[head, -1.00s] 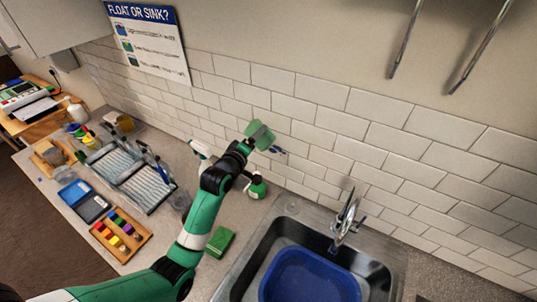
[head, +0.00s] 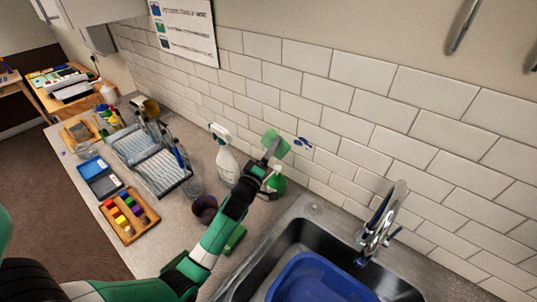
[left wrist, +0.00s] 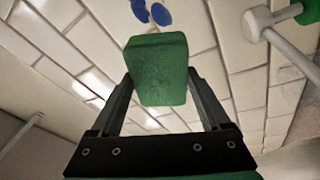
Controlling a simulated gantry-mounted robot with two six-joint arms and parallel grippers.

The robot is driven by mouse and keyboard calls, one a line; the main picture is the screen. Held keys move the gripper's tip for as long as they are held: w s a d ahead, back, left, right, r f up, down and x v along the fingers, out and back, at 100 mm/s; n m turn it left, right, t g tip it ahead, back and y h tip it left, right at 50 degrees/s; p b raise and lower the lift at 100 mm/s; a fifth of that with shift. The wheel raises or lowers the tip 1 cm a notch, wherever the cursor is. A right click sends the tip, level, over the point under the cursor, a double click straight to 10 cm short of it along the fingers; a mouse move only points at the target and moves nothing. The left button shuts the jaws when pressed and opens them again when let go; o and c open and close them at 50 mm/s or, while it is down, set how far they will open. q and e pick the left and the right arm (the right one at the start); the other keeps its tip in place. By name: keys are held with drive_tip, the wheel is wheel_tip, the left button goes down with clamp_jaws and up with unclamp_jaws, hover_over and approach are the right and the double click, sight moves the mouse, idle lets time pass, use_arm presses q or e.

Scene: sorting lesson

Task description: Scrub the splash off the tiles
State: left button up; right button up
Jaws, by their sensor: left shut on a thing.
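My left gripper (head: 271,153) is shut on a green sponge (head: 277,142) and holds it up by the tiled wall. In the left wrist view the sponge (left wrist: 158,70) sits between the two fingers (left wrist: 160,92). The blue splash (head: 303,143) is on the white tiles just right of the sponge in the head view. The splash also shows as blue blobs (left wrist: 151,12) beyond the sponge in the left wrist view. I cannot tell whether the sponge touches the tiles. My right gripper is not in view.
A spray bottle (head: 227,160) and a green bottle (head: 278,184) stand close to my left arm. A dark cup (head: 205,208) is beside it. The sink holds a blue basin (head: 310,284), with a tap (head: 383,215) behind. A rack and a block tray (head: 130,231) fill the left counter.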

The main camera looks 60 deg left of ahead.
use_arm(q)
drive_tip(key=w, duration=0.1)
drive_tip(key=w+a+b, duration=0.1)
drive_tip(key=shift+w+a+f+b, duration=0.2)
drive_tip(key=shift+w+b, duration=0.1)
drive_tip(key=shift+w, duration=0.1)
drive_tip(key=shift+w+a+r, duration=0.2)
drive_tip(key=shift+w, duration=0.2)
drive_tip(key=shift+w+a+b, duration=0.35)
drive_tip(key=shift+w+b, duration=0.3)
drive_tip(key=shift+b, duration=0.1)
drive_tip(key=shift+w+a+b, duration=0.3)
drive_tip(key=shift+w+b, duration=0.3)
drive_tip(key=shift+b, duration=0.15)
